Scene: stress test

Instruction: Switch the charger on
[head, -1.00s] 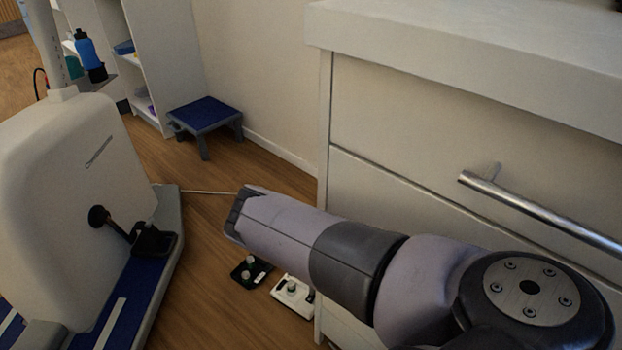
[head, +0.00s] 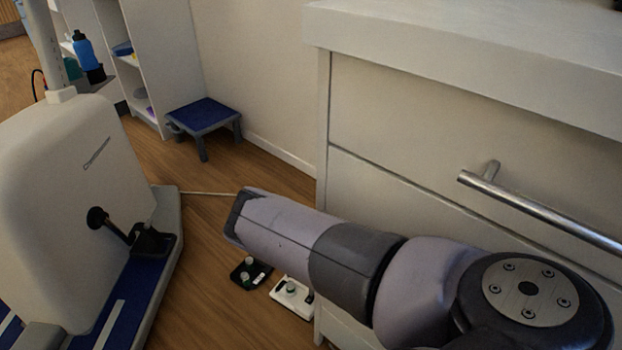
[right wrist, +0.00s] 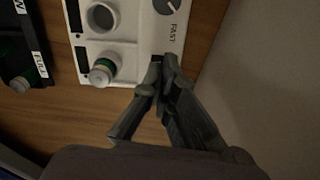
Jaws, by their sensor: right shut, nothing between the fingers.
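A white charger (head: 291,298) lies on the wooden floor beside the white cabinet. In the right wrist view the white charger (right wrist: 125,55) shows an empty round socket, a second socket holding a cylinder with a green band (right wrist: 103,69), and a dark dial (right wrist: 167,5) near the word FAST. My right gripper (right wrist: 165,65) is shut and empty, its fingertips over the charger's lower right corner, beside a dark patch. I cannot tell whether they touch it, and they cover part of that corner. My left gripper is out of view.
A black unit (head: 249,273) labelled FULL lies left of the charger. The white cabinet (head: 400,190) with a bar handle (head: 540,212) stands close on the right. A large cream machine (head: 65,205) stands left. A blue-topped step stool (head: 204,117) is behind, with bare floor before it.

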